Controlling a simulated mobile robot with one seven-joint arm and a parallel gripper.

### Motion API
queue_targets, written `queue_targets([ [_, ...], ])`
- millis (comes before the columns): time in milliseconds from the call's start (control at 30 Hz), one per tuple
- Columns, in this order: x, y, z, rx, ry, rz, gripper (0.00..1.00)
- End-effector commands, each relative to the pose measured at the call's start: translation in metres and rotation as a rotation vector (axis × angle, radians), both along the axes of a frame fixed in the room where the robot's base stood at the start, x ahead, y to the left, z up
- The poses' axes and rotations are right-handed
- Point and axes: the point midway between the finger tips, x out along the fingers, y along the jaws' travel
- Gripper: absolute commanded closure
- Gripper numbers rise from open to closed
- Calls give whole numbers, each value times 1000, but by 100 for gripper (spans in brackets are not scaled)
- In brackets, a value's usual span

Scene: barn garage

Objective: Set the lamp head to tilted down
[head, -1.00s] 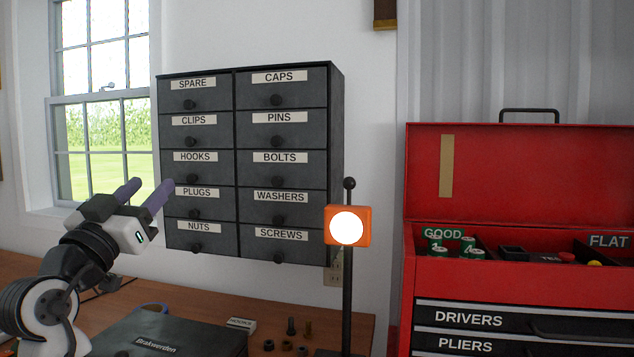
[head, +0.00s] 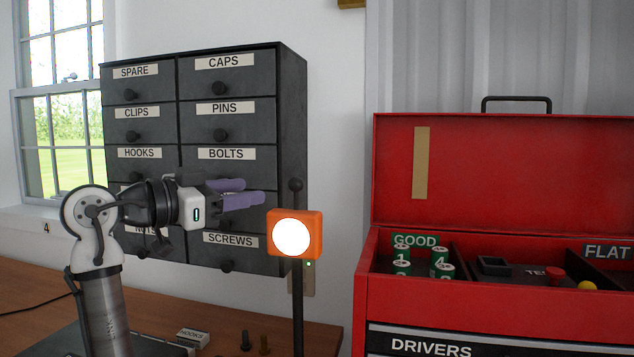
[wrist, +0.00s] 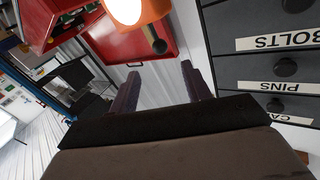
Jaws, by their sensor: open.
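The lamp head (head: 295,234) is an orange square housing with a round lit white face toward the head camera. It sits on a dark upright post (head: 297,310) with a ball at its top, and its face looks about upright. My gripper (head: 248,191) is open and empty, just left of the lamp head and slightly higher, its purple fingers pointing right toward it with a small gap. In the wrist view the lamp head (wrist: 150,12) shows at the top edge, partly cut off, beyond the open fingers (wrist: 160,85).
A dark cabinet of labelled drawers (head: 290,110) hangs on the wall close behind my gripper. A red toolbox (head: 480,180) with an open lid stands to the right.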

Motion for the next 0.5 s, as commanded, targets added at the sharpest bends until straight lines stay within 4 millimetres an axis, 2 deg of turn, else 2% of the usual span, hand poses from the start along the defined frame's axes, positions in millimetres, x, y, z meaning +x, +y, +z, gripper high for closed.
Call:
queue_targets([
  [167, 10, -13, 1, 1, 2, -2, 52],
  [500, 53, -68, 3, 0, 3, -3, 52],
])
